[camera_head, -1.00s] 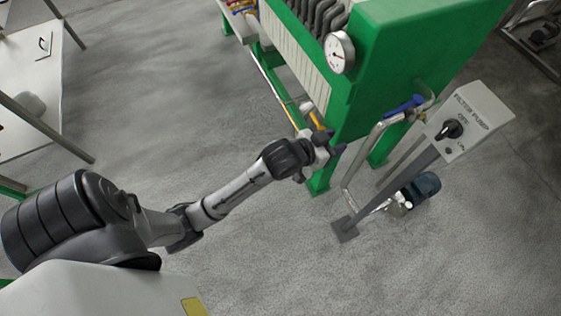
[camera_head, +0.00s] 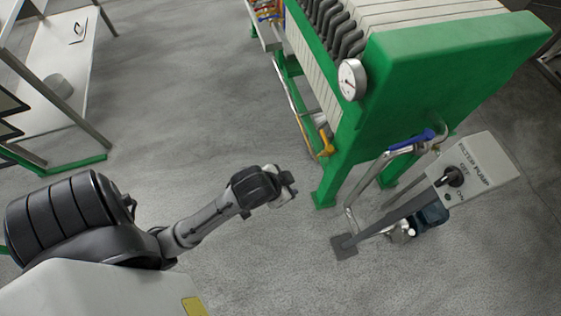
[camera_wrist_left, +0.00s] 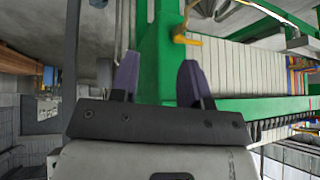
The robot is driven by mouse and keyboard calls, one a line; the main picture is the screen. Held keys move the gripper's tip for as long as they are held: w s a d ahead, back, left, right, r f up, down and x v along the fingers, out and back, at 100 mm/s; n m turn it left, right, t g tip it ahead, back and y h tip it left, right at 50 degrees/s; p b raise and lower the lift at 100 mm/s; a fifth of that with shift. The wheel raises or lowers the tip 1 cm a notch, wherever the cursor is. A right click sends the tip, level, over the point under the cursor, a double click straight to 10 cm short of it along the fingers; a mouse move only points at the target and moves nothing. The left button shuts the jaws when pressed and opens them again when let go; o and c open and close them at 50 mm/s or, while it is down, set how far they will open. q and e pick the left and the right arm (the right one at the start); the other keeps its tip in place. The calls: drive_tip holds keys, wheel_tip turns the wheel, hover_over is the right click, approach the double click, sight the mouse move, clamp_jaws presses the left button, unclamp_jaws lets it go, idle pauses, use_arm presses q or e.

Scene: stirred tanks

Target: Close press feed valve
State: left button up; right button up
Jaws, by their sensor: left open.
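A blue lever handle (camera_head: 411,142) lies roughly along the upper run of the silver pipe (camera_head: 366,180) at the near end of the green filter press (camera_head: 425,75). A yellow handle (camera_head: 326,142) hangs low on the press's left side; it also shows in the left wrist view (camera_wrist_left: 187,40). I cannot tell from a label which is the press feed valve. My left gripper (camera_head: 290,190) is in free air left of the press leg, apart from both handles. In the left wrist view its two dark purple fingers (camera_wrist_left: 158,80) are spread and empty. My right gripper is not seen.
A grey filter pump switch box (camera_head: 462,175) on a slanting post stands right of the pipe, above a dark pump motor (camera_head: 430,215). A pressure gauge (camera_head: 352,79) sits on the press. A table (camera_head: 62,60) stands at upper left. The floor between is clear.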

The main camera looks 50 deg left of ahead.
use_arm(q)
drive_tip(key=shift+s+d+f, duration=0.1)
drive_tip(key=shift+s+f, duration=0.05)
drive_tip(key=shift+s, duration=0.9)
drive_tip(key=shift+c, duration=0.2)
